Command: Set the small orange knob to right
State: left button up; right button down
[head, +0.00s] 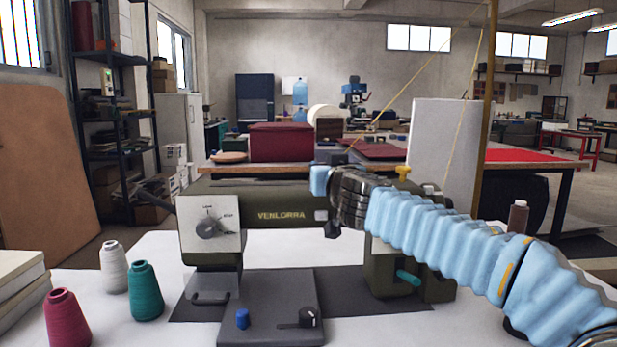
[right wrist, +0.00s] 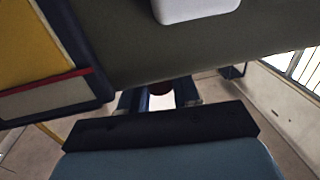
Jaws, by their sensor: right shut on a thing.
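A dark green sewing machine (head: 285,190) marked VENLORRA stands on a white table. My right arm reaches in from the right, and my right gripper (head: 322,183) is at the front of the machine's arm, right of the lettering. The right wrist view shows its two fingers (right wrist: 160,95) close around a small, round, dark reddish thing (right wrist: 161,88). Its colour is in shadow, so I cannot tell surely that it is the small orange knob. No clearly orange knob shows in the head view; my gripper covers that part. My left gripper is not in view.
A grey dial (head: 208,228) is on the machine's left end.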

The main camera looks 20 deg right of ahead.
jog(key=shift+d, duration=0.2)
jog(key=c, duration=0.9)
grip_release()
jog(key=shift+s, duration=0.1)
jog(key=shift+s, duration=0.1)
jog(key=shift+s, duration=0.3)
jog(key=shift+s+a+b, duration=0.15)
jog(key=shift+s+b, duration=0.55)
jog(key=shift+s, duration=1.45)
jog(key=shift+s+a+b, duration=0.15)
jog(key=shift+s+b, duration=0.55)
jog(key=shift+s, duration=1.45)
jog(key=shift+s+a+b, duration=0.15)
jog(key=shift+s+b, duration=0.55)
jog(key=shift+s, duration=1.45)
